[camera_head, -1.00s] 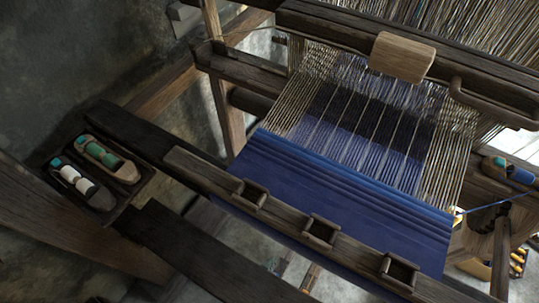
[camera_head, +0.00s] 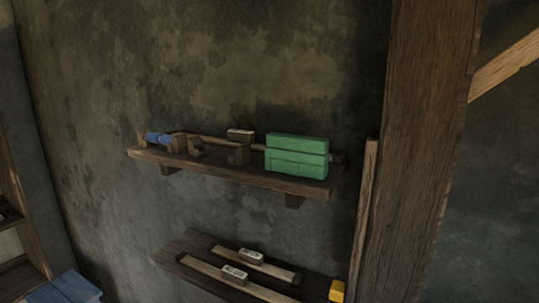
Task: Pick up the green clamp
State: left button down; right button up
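A green block-shaped piece (camera_head: 296,156), which looks like the green clamp, sits at the right end of the upper wall shelf (camera_head: 232,174). A seam runs across its front, and a wooden rod (camera_head: 212,140) passes behind or into it; I cannot tell which. Neither of my grippers is in view.
Wooden blocks (camera_head: 240,148) and a blue piece (camera_head: 158,138) share the upper shelf. The lower shelf (camera_head: 190,247) holds two long tools (camera_head: 235,273) and a yellow piece (camera_head: 337,291). A thick wooden post (camera_head: 425,150) stands to the right.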

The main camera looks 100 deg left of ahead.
aim_at(295, 155)
jog(key=u, duration=0.05)
jog(key=k, duration=0.4)
jog(key=u, duration=2.55)
jog(key=k, duration=0.45)
jog(key=u, duration=0.35)
